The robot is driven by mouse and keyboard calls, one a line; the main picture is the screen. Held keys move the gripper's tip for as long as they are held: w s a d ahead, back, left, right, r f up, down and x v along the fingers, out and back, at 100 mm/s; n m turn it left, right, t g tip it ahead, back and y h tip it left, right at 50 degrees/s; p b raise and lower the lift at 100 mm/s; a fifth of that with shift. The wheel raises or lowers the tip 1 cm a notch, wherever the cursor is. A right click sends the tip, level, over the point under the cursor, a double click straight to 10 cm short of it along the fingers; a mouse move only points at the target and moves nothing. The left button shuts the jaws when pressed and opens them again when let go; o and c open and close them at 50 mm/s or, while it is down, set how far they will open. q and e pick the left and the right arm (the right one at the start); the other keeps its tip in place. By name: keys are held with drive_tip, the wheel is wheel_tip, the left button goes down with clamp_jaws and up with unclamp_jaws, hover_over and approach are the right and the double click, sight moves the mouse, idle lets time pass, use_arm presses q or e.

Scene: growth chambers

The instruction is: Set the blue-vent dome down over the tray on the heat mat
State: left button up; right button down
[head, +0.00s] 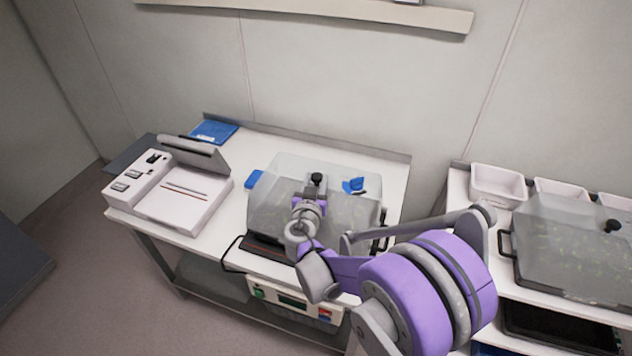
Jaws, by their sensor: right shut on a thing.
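The blue-vent dome (275,185) is a clear, boxy cover with a blue vent (354,185) on its top right and a black knob (316,179). It stands over the middle of the bench, level as far as I can see. My right gripper (314,191) is shut on the dome at its knob, reaching in from the lower right. The dark heat mat (262,246) shows along the dome's front edge. The tray under the dome is mostly hidden, with a black handle (383,229) at its right. I cannot tell whether the dome's rim touches it. My left gripper is not in view.
A white instrument (185,195) with a raised lid stands left on the bench (285,145). A blue item (213,131) lies at the back. A controller (292,300) hangs at the front. Another dome (565,245) and white bins (497,184) stand on the right rack.

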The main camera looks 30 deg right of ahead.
drive_tip(key=shift+f, duration=0.45)
drive_tip(key=shift+c, duration=2.3)
unclamp_jaws()
